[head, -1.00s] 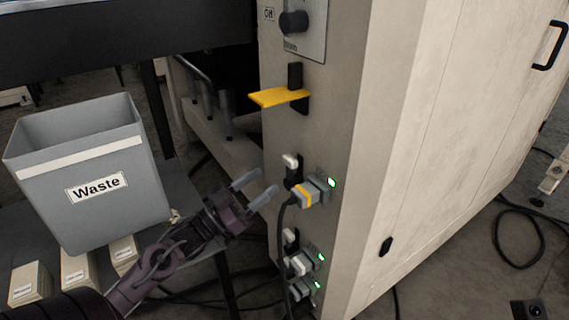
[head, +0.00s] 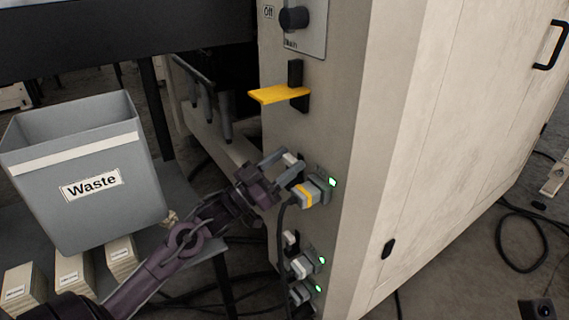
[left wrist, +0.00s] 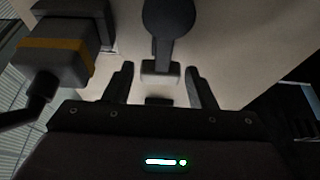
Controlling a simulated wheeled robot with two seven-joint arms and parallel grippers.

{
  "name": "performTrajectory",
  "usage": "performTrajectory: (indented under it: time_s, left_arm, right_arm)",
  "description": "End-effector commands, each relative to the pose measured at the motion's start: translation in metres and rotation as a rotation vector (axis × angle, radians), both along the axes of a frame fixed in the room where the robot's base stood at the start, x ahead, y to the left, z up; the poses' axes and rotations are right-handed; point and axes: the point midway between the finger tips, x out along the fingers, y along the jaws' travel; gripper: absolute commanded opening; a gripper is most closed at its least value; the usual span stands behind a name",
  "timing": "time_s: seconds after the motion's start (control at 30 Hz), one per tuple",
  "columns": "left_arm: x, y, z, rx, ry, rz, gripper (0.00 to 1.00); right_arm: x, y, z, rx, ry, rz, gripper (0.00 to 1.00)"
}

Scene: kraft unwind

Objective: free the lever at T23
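A small lever with a white tip (head: 291,159) sits on the narrow face of the cabinet, just above a grey plug with a yellow band (head: 309,192). I cannot read a T23 label. My left gripper (head: 282,168) is at this lever, its fingers partly covering it in the head view. In the left wrist view the two dark fingers (left wrist: 165,88) are apart, one on each side of the white tip (left wrist: 160,70), with gaps showing. The banded plug (left wrist: 62,52) is beside them on the left. My right gripper is not in view.
A yellow handle (head: 279,95) juts out above, below a dark knob (head: 294,18). More plugs (head: 301,267) with green lights sit lower down. A black cable hangs from the banded plug. A grey Waste bin (head: 85,185) stands at the left.

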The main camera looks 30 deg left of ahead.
Motion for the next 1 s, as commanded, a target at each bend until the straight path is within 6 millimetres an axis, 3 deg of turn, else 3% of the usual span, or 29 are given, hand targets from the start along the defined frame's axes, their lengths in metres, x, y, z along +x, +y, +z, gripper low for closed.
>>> performTrajectory:
  time_s: [0.03, 0.37, 1.0]
  left_arm:
    - [0.000, 0.000, 0.000, 0.000, 0.000, 0.000, 0.44]
    - [0.000, 0.000, 0.000, 0.000, 0.000, 0.000, 0.01]
    - [0.002, 0.004, 0.002, -0.066, 0.030, 0.000, 0.00]
  right_arm:
    - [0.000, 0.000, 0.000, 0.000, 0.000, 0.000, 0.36]
    - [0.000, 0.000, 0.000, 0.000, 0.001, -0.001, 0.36]
    - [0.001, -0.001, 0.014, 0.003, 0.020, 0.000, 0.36]
